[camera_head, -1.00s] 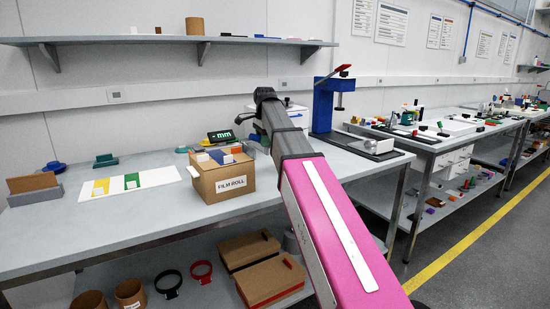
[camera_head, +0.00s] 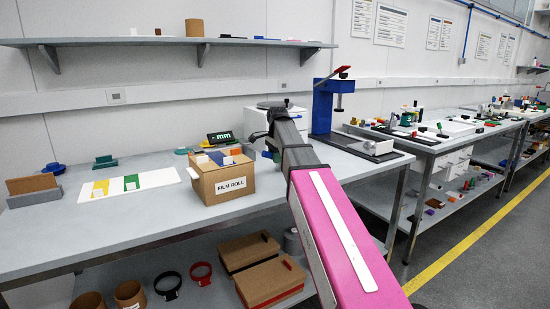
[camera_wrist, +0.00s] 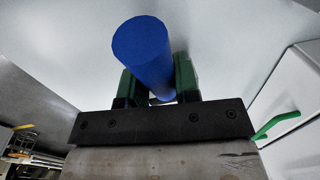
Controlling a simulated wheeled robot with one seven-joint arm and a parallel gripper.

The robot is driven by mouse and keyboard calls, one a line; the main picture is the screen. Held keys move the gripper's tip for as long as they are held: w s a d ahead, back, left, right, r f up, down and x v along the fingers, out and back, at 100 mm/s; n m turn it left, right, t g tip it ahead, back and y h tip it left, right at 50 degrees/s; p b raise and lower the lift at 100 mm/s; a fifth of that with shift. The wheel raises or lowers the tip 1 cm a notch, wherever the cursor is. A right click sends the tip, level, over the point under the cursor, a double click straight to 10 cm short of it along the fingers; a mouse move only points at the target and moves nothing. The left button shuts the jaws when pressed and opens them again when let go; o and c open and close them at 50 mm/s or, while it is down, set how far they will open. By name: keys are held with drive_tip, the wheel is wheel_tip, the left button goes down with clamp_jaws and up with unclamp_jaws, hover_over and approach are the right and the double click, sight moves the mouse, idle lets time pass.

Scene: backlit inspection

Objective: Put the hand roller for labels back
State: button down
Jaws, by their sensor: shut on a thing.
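In the wrist view, my gripper (camera_wrist: 159,88) is shut on a thick blue cylinder (camera_wrist: 143,45), which I take to be part of the hand roller. The dark green fingers stand on either side of it, and its round end points towards the camera. The rest of the held thing is hidden behind the gripper body. In the head view, the end of my arm is over the back of the bench (camera_head: 110,235), in front of the white drawer unit (camera_head: 254,121).
A white unit with a green handle (camera_wrist: 276,125) is close on the right in the wrist view. An open FILM ROLL carton (camera_head: 222,186) stands left of my arm, and a blue press (camera_head: 322,107) right of it. The bench's left front is clear.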

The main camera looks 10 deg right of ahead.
drive_tip(key=shift+f, duration=0.1)
drive_tip(key=c, duration=0.8)
unclamp_jaws()
drive_tip(key=shift+c, duration=0.2)
wheel_tip(320, 180, up, 12)
drive_tip(key=s, duration=0.1)
drive_tip(key=shift+d, duration=0.25)
drive_tip(key=shift+s, duration=0.1)
